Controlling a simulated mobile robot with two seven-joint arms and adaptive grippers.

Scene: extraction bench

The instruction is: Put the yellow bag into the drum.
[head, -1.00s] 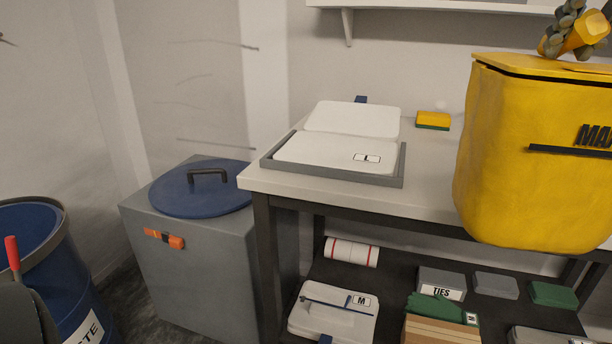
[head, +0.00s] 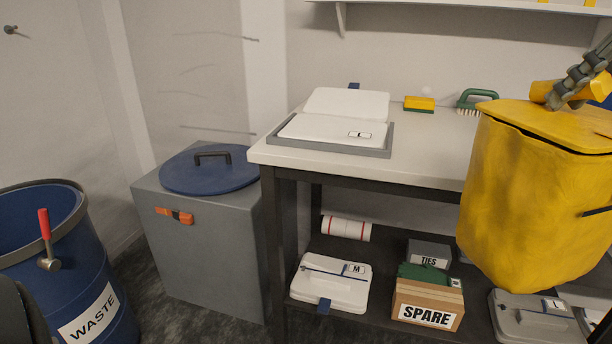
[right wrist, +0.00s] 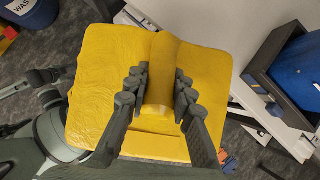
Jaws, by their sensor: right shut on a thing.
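The yellow bag (head: 520,205) hangs upright at the right of the head view, in front of the bench. My right gripper (head: 572,82) is shut on the handle on top of the bag. The right wrist view (right wrist: 160,85) shows both fingers pressed on the handle, with the bag's yellow top (right wrist: 105,60) below. The blue drum (head: 85,285) stands at the far left of the head view, open at the top, with a WASTE label and a red-handled lever on its rim. The bag is well apart from it. My left gripper is not in view.
A grey cabinet (head: 205,250) with a blue lid (head: 210,170) on it stands between drum and bench. The bench (head: 425,165) holds a white L pack in a grey tray (head: 333,148), a sponge (head: 419,104) and a brush (head: 477,100). The shelf below holds a SPARE box (head: 427,303).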

